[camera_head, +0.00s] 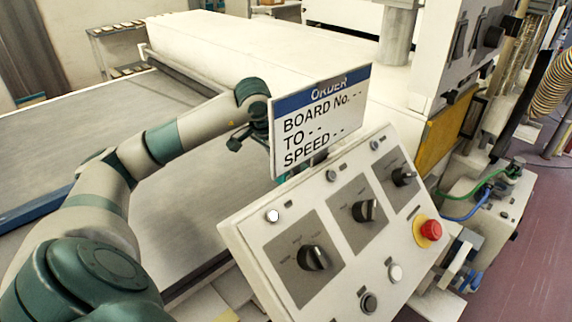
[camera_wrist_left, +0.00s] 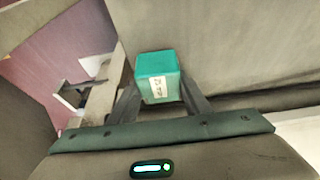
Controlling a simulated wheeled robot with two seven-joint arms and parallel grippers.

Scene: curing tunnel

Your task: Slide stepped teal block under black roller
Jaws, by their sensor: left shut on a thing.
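My left gripper (camera_head: 243,145) is over the grey belt, partly hidden behind the order sign in the head view. In the left wrist view, the teal block (camera_wrist_left: 157,65) with a small white label sits between the two fingers of this gripper (camera_wrist_left: 160,92), which is shut on it. Its step cannot be made out. In the head view, the sign covers most of the block's area. A dark bar (camera_head: 190,82), possibly the black roller, runs along the white housing's lower edge at the belt. The gap under it cannot be judged. My right gripper is not in view.
The order sign (camera_head: 318,118) stands on the sloped control panel (camera_head: 335,225), close to my left gripper. The panel carries dark knobs and a red button (camera_head: 431,230). The white tunnel housing (camera_head: 250,50) lies behind. The grey belt (camera_head: 60,125) is clear at left.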

